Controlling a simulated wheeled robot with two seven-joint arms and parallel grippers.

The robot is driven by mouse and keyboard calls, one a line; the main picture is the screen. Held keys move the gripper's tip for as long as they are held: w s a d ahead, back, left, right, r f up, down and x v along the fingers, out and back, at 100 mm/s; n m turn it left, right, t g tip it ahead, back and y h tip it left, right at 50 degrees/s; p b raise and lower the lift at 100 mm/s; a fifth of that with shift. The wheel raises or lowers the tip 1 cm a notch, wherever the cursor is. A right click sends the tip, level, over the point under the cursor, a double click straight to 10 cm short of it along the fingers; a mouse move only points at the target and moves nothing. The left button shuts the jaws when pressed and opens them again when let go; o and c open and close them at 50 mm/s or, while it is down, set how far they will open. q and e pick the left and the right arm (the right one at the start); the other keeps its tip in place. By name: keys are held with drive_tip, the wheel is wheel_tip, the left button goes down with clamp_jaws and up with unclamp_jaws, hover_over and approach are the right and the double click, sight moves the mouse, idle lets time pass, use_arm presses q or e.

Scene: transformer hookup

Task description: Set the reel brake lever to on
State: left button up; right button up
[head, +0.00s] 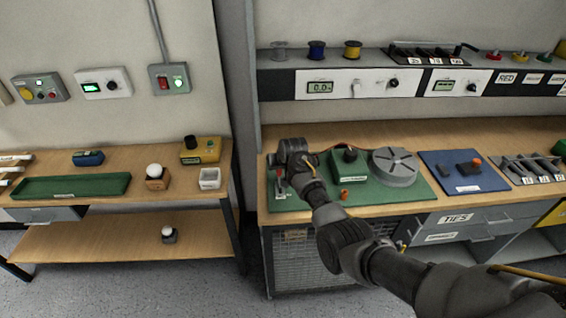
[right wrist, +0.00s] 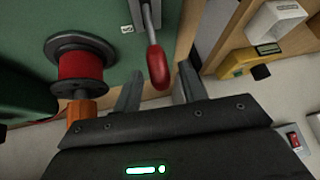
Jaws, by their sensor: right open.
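The reel brake lever shows in the right wrist view as a metal rod with a red grip (right wrist: 158,66). Beside it on the green board (right wrist: 122,58) is a small white label, too small to read. My right gripper (right wrist: 159,88) is open, and the end of the red grip lies between its two fingertips in that view. I cannot tell whether either finger touches it. In the head view my right gripper (head: 283,160) hangs over the left end of the green board (head: 425,196) and hides part of the lever area. My left gripper is not in view.
A red reel (right wrist: 80,66) with dark flanges stands left of the lever in the wrist view, with an orange part (right wrist: 86,108) near it. A green block (head: 346,164) and a grey disc (head: 394,166) share the board. A gap separates this bench from the left table (head: 120,160).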

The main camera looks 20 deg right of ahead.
drive_tip(key=b+v, duration=0.1)
drive_tip(key=v, duration=0.8)
drive_tip(key=shift+s+r, duration=0.2)
drive_tip(key=shift+f, duration=0.1)
